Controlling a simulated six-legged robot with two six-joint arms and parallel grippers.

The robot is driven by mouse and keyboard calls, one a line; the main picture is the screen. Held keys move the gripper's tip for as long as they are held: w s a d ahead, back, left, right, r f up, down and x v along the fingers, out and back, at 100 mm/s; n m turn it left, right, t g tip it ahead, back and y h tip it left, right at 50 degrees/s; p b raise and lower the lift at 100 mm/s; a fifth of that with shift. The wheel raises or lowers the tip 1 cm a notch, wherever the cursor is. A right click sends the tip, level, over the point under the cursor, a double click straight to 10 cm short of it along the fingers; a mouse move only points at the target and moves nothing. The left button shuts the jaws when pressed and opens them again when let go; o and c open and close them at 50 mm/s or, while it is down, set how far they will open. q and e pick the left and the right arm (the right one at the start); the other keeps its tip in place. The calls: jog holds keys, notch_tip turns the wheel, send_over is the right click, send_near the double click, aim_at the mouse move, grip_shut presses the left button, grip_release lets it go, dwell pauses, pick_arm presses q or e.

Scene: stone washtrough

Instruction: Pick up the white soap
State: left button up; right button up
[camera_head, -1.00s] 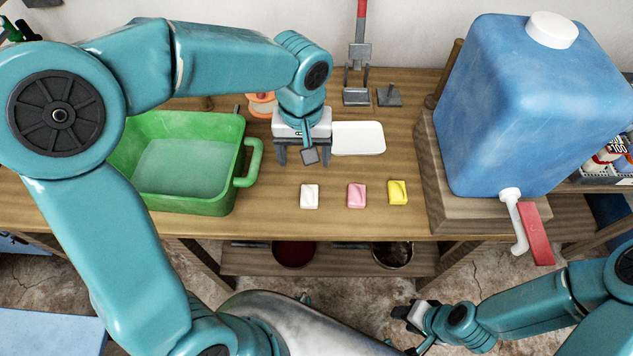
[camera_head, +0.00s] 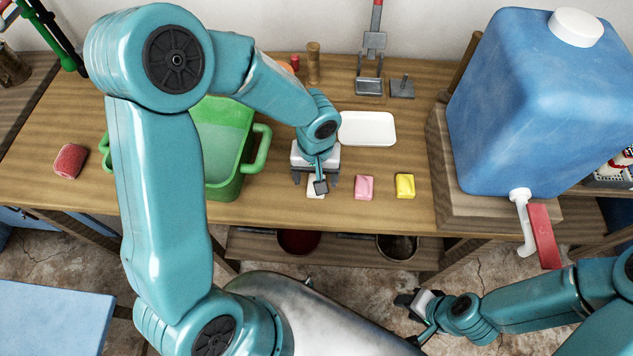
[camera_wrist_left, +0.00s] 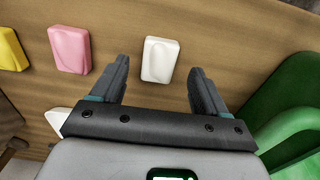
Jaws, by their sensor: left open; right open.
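The white soap (camera_wrist_left: 160,60) lies on the wooden table, between and a little beyond the fingertips of my left gripper (camera_wrist_left: 158,66) in the left wrist view. In the head view, my left gripper (camera_head: 316,184) hangs over the white soap (camera_head: 313,193) and hides most of it. The left gripper is open and holds nothing. My right gripper (camera_head: 411,303) is low at the front, below the table edge, open and away from the soaps.
A pink soap (camera_head: 364,187) and a yellow soap (camera_head: 405,186) lie to the right. A green basin (camera_head: 252,150) stands close on the left. A white tray (camera_head: 367,128) lies behind. A blue water container (camera_head: 530,110) stands at the right. A red sponge (camera_head: 70,161) lies far left.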

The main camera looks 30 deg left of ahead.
pick_arm(q)
notch_tip(320, 180, down, 3)
jog(key=shift+w, duration=0.15)
jog(key=c, duration=1.3)
jog(key=shift+o, duration=0.2)
jog(key=shift+r, duration=0.1)
